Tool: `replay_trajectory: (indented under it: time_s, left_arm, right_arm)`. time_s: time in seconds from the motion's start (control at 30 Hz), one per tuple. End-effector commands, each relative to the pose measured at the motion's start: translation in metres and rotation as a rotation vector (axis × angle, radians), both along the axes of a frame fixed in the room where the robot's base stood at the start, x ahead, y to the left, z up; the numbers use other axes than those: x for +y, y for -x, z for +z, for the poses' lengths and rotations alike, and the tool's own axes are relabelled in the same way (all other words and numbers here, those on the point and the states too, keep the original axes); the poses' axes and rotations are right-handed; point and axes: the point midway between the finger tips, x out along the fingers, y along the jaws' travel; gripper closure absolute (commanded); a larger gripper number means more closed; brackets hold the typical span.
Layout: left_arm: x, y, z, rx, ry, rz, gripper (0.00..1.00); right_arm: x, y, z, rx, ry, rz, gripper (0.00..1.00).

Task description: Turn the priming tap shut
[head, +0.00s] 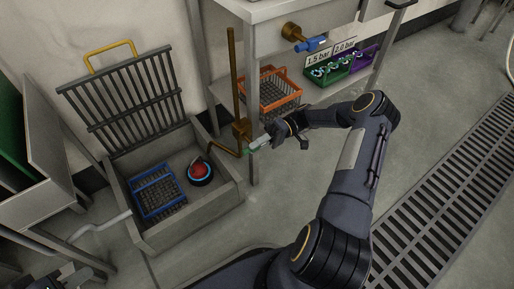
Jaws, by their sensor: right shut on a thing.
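The priming tap appears to be the brass valve body (241,127) on an upright brass pipe beside the bench leg. My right gripper (252,146) reaches it from the right and is shut at the tap, apparently on its handle. The fingers cover the handle, so its angle is hidden. My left gripper (48,280) shows only in part at the bottom left edge, away from the tap, and its fingers cannot be made out.
A grey sump (223,205) with its grate lid (120,90) raised holds a blue basket (158,191) and a red round device (199,171). An orange basket (274,91) and labelled green (322,76) and purple (364,58) bins sit on the shelf. A blue-handled valve (310,44) juts out above.

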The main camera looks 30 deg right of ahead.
Motion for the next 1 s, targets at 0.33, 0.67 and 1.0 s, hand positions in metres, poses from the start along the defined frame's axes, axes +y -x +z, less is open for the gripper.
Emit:
replay_trajectory:
  time_s: [0.33, 0.67, 1.0]
  left_arm:
    - [0.0, -0.0001, -0.0071, 0.0, 0.0, 0.0, 0.69]
    - [0.0, 0.0, -0.007, 0.0, 0.0, 0.0, 0.69]
    - [0.0, 0.0, -0.007, 0.0, 0.0, 0.0, 0.69]
  right_arm:
    - [-0.0001, 0.0005, -0.0013, 0.007, -0.062, 0.0, 1.0]
    - [0.0003, 0.0007, -0.0011, 0.008, -0.064, 0.002, 1.0]
    - [0.0003, 0.0005, -0.0009, 0.007, -0.063, 0.001, 0.61]
